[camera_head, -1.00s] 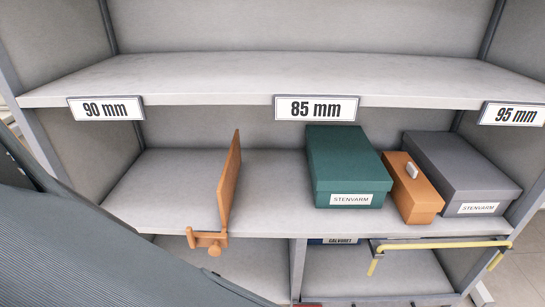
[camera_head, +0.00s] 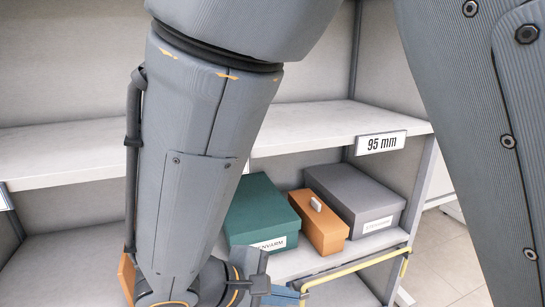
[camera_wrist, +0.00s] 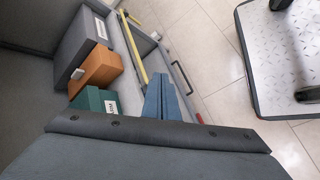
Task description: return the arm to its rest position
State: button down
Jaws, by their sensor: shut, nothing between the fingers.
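My arm crosses the left and middle of the head view, its upper part filling the top and a long link hanging down. My gripper (camera_wrist: 161,92) shows in the wrist view as two blue fingers side by side, shut and empty. In the head view a blue part of it (camera_head: 287,295) shows at the bottom edge, the rest hidden behind the arm or cut off. The gripper is low in front of the shelf unit (camera_head: 312,128), near the yellow rail (camera_head: 350,268). I cannot tell its exact distance from the rail.
On the middle shelf stand a green box (camera_head: 259,208), an orange box (camera_head: 318,228) and a grey box (camera_head: 352,192). An orange piece (camera_head: 127,275) shows left of the arm. A 95 mm label (camera_head: 381,142) is on the upper shelf edge.

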jog(key=s+d+r+m+g+y, duration=0.35)
jog(key=s+m+g+y, duration=0.25)
jog(key=m+y, duration=0.2)
jog(key=d+r+m+p, duration=0.2)
jog(key=d+r+p, duration=0.4)
jog(key=r+p, duration=0.3)
jog(key=d+r+m+p, duration=0.3)
jog(key=d+r+p, duration=0.4)
jog(key=p, duration=0.8)
notch_tip(320, 180, up, 4)
jog(key=shift+s+d+f+t, duration=0.2)
jog(key=shift+d+f+t, duration=0.05)
jog(key=shift+t, duration=0.05)
